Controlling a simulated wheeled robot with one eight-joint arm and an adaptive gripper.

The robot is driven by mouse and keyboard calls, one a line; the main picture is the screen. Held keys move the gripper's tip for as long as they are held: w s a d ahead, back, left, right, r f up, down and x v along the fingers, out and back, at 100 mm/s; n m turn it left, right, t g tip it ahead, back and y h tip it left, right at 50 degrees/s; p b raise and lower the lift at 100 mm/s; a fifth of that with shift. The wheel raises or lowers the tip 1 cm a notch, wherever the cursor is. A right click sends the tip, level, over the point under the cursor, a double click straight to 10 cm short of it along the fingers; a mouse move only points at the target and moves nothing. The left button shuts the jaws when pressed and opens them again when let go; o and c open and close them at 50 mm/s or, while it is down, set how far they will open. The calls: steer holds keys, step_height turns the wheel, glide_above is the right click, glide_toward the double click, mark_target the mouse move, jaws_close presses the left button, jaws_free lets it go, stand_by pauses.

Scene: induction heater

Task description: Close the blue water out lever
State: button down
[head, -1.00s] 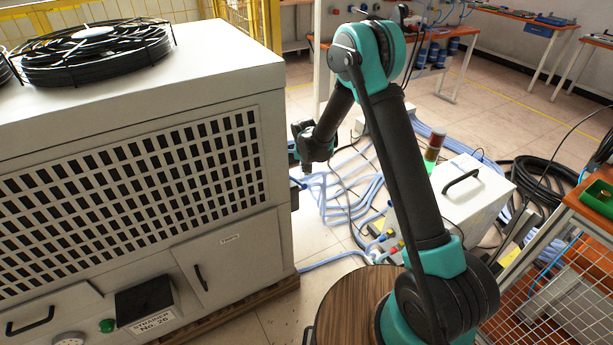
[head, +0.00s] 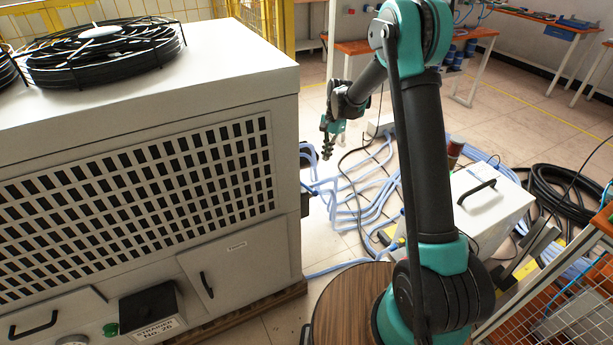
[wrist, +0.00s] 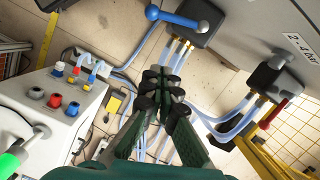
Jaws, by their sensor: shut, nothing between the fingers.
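The blue lever (wrist: 178,17) shows at the top of the wrist view. It is a blue bar with a round knob at its left end, and it runs right to a dark valve block (wrist: 198,22) with pale blue hoses below it. My gripper (wrist: 163,78) is shut and empty. In the wrist view it lies below the lever, apart from it. In the head view my gripper (head: 327,150) hangs in the air just right of the big grey cabinet. The lever is not visible in the head view.
A red lever (wrist: 274,114) sits on a second valve block (wrist: 271,78) at the right. A white box (wrist: 58,105) with coloured connectors stands at the left. Pale blue hoses (head: 362,200) cover the floor. The grey cabinet (head: 230,210) stands close to my arm.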

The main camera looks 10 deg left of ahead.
mark_target(307, 188)
steer(key=s+a+f, duration=0.3)
steer(key=s+f, duration=0.1)
steer(key=f, duration=0.6)
steer(key=shift+s+a, duration=0.35)
